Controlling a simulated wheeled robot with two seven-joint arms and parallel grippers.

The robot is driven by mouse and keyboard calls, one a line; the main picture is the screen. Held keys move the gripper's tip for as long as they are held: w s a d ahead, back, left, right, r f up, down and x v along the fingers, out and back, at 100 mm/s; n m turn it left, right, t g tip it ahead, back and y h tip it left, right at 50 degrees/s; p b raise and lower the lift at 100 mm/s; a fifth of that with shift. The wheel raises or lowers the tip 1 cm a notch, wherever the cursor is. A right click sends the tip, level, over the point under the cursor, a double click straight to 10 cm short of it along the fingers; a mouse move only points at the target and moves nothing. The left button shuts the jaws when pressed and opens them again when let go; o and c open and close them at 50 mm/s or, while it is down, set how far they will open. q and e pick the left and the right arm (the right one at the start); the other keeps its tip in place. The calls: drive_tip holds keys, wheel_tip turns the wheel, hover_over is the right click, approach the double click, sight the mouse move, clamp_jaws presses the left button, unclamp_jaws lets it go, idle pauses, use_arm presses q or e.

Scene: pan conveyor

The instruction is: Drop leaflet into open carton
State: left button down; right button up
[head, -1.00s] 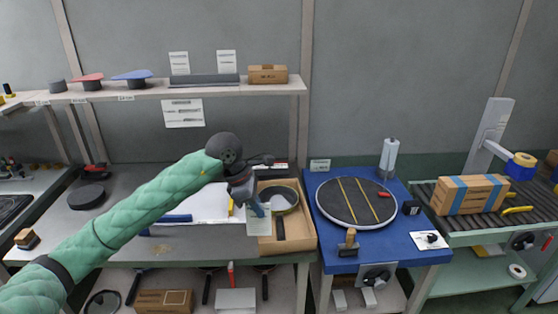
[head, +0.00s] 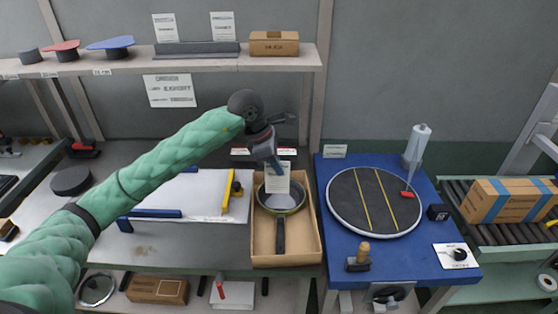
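My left gripper (head: 275,164) is above the open carton and pointing down. It appears shut on the leaflet (head: 277,178), a small pale sheet with printed lines, which hangs upright below the fingers. The open carton (head: 312,232) is a brown cardboard box on the workbench. A dark frying pan (head: 281,200) lies in it, its handle (head: 280,236) toward the near side. The leaflet is in front of the pan's bowl in the head view; its exact height above the pan is hard to judge. My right gripper is not in view.
A white board with a blue bar (head: 153,213) and a yellow tool (head: 227,197) lies left of the carton. A blue table (head: 410,257) with a round dark turntable (head: 375,203) stands right. A taped carton (head: 508,201) sits on the conveyor. A shelf (head: 200,65) runs behind.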

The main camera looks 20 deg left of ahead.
sight(277, 179)
use_arm(q)
wheel_tip(277, 179, down, 3)
drive_tip(key=shift+w+r, duration=0.1)
drive_tip(key=shift+f, duration=1.25)
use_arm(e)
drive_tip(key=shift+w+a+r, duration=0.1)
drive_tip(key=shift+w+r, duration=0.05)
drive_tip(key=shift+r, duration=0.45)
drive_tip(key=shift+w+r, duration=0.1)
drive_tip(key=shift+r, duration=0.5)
use_arm(q)
drive_tip(key=c, duration=1.6)
unclamp_jaws()
drive_tip(key=shift+a+r+b, duration=0.1)
drive_tip(key=shift+r+b, duration=0.05)
drive_tip(key=shift+b, duration=0.15)
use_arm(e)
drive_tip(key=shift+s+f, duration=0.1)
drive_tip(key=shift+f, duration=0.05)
